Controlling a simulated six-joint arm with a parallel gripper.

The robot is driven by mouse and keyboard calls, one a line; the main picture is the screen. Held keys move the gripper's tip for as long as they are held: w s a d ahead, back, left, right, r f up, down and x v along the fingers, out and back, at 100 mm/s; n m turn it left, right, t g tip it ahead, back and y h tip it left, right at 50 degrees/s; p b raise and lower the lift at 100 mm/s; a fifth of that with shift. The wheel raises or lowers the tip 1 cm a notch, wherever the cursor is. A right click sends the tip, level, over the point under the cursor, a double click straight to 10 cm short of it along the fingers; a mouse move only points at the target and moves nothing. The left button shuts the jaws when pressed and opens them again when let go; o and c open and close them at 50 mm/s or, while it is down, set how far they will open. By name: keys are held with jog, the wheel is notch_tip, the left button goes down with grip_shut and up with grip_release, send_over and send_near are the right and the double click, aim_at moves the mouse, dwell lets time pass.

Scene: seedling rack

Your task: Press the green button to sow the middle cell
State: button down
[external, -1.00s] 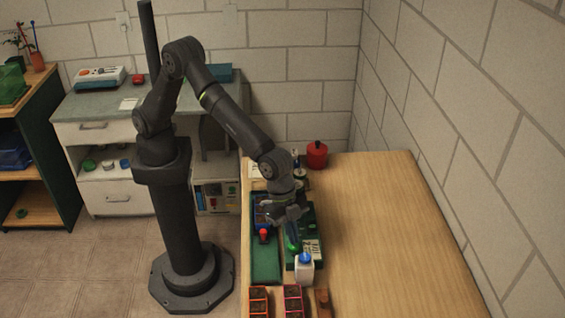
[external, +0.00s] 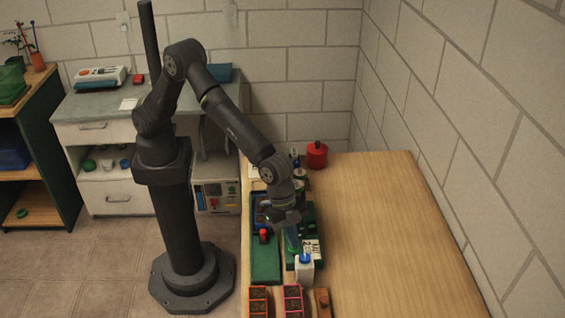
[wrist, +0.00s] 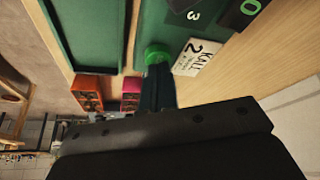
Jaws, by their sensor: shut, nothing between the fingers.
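The green button (wrist: 155,53) is a round green cap on a dark green panel (wrist: 172,35) in the wrist view. My gripper (wrist: 157,72) is shut and empty, its dark fingers pointing at the button. The fingertips overlap the button's near edge; I cannot tell whether they press it or hover just above. In the external view my gripper (external: 291,240) is low over the green panel (external: 311,225) and mostly hides the button. A white card reading "KALE 2" (wrist: 199,56) lies beside the button. I cannot make out the middle cell.
A white bottle with a blue cap (external: 304,268) stands close in front of my gripper. A red knob (external: 263,236) and a green tray (external: 265,262) are to its left. Orange (external: 258,291) and pink (external: 292,290) cell trays sit in front. The table's right side is clear.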

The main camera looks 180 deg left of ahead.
dwell(0.3)
notch_tip(320, 180, up, 7)
jog(key=shift+r, duration=0.15)
dwell(0.6)
notch_tip(320, 180, up, 8)
dwell(0.9)
jog(key=c, duration=1.7)
grip_release()
jog(key=shift+s+d+r, duration=0.1)
jog(key=shift+s+d, duration=0.05)
jog(key=shift+s, duration=0.15)
jog(key=o, duration=1.7)
jog(key=s+d+r+m+g+h, duration=0.1)
jog(key=s+d+m+g, duration=0.1)
jog(key=s, duration=0.5)
jog(key=s+d+r+m+g+h, duration=0.1)
jog(key=s+d+r+m+g, duration=0.1)
jog(key=s+d+m, duration=0.2)
jog(key=s+d, duration=0.1)
jog(key=s, duration=0.2)
jog(key=shift+d+r, duration=0.15)
jog(key=shift+d, duration=0.05)
notch_tip(320, 180, down, 10)
jog(key=shift+s+r, duration=0.15)
